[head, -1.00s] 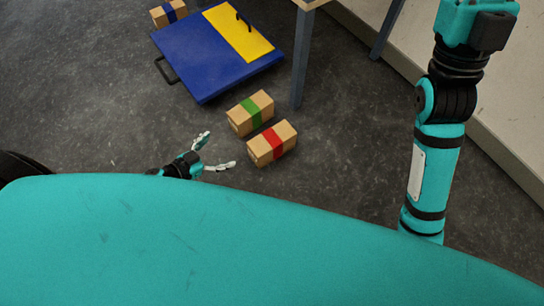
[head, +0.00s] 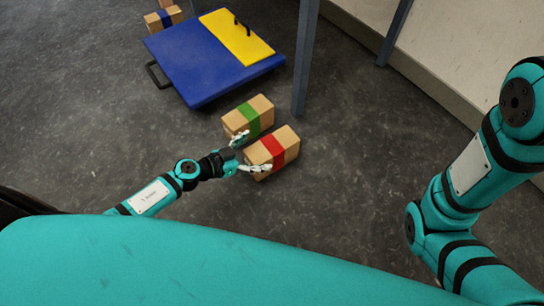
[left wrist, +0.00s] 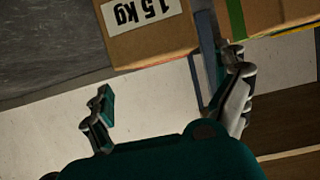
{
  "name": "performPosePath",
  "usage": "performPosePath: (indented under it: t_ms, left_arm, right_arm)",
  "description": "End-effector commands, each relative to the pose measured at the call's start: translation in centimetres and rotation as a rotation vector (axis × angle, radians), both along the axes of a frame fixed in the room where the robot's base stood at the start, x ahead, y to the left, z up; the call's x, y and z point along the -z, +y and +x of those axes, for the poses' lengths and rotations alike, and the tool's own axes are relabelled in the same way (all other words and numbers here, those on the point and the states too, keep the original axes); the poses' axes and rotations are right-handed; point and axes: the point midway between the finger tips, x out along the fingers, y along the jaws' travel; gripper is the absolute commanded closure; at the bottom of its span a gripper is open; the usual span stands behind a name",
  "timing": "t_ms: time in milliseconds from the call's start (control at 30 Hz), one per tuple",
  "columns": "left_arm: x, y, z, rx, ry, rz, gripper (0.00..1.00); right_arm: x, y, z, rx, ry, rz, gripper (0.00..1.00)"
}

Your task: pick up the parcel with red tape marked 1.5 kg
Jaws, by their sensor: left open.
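The parcel with red tape (head: 287,146) is a brown box on the floor, right of my left arm. My left gripper (head: 254,152) is open at its near left end. One fingertip is by the gap towards the green-taped parcel, the other by the near side; I cannot tell whether they touch. In the left wrist view a brown parcel (left wrist: 160,42) with an upside-down "1.5 kg" label (left wrist: 143,12) lies ahead of the open left gripper (left wrist: 170,78); its tape is not seen there. My right arm shows at the right, but its gripper is out of view.
The parcel with green tape (head: 262,108) stands close beside the red-taped one, and also shows in the left wrist view (left wrist: 280,12). A blue board with a yellow panel (head: 190,68), a table leg (head: 304,70) and more parcels (head: 164,18) lie beyond. Floor at left is clear.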

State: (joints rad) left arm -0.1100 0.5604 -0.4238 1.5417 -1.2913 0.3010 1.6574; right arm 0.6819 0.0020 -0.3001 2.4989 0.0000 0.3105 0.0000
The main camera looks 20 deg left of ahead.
Motion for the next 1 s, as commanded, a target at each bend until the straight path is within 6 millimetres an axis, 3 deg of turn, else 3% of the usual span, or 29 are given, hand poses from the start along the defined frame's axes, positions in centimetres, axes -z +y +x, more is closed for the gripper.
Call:
performPosePath:
  t_ms: [167, 500, 800, 1000]
  left_arm:
    - [0.5, -0.6, 0.9, 0.0, -0.002, -0.001, 0.01]
    - [2.2, -2.9, 4.2, 0.0, -0.002, 0.001, 0.01]
    - [2.2, -3.2, 4.6, -0.001, 0.001, 0.0, 0.01]
    - [2.2, -3.2, 4.5, -0.001, 0.001, 0.0, 0.26]
  right_arm:
    - [0.4, 0.0, -0.4, 0.0, -0.012, -0.001, 0.6]
    - [3.4, 0.0, -0.4, 0.0, -0.01, -0.001, 0.6]
    - [3.4, 0.0, -0.4, 0.0, -0.011, -0.001, 0.6]
    - [3.4, 0.0, -0.4, 0.0, -0.011, -0.001, 0.6]
